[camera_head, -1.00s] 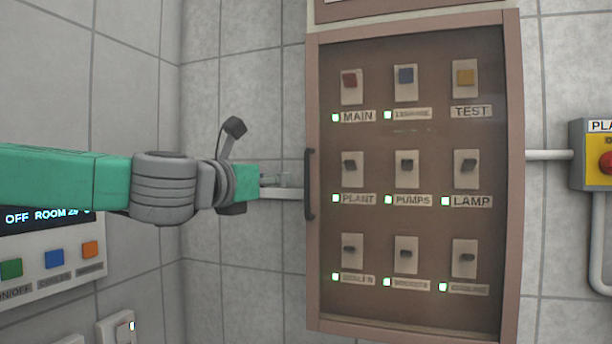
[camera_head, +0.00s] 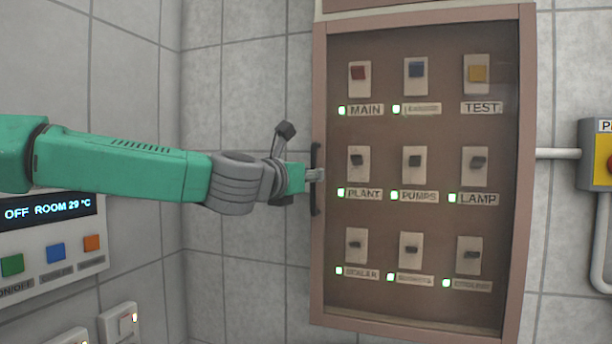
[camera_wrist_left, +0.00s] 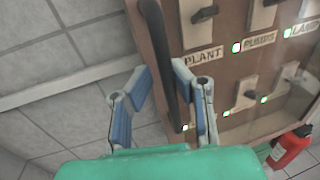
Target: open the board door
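The board door (camera_head: 432,132) is a brown-framed clear panel over rows of switches, and it is closed. Its dark vertical handle (camera_head: 316,180) is on the door's left edge; in the left wrist view the handle (camera_wrist_left: 158,35) runs down between the fingers. My left gripper (camera_head: 314,175) is at the handle's middle. In the left wrist view, my left gripper (camera_wrist_left: 161,68) is open, one blue-padded finger on each side of the handle, with a gap on the left side. Contact on the right side is unclear. My right gripper is not in view.
A control panel with a display (camera_head: 48,212) and coloured buttons is on the left wall. A yellow-grey box with a red button (camera_head: 604,158) is at the right, joined by a pipe (camera_head: 558,153). A red extinguisher (camera_wrist_left: 290,146) stands low at the right.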

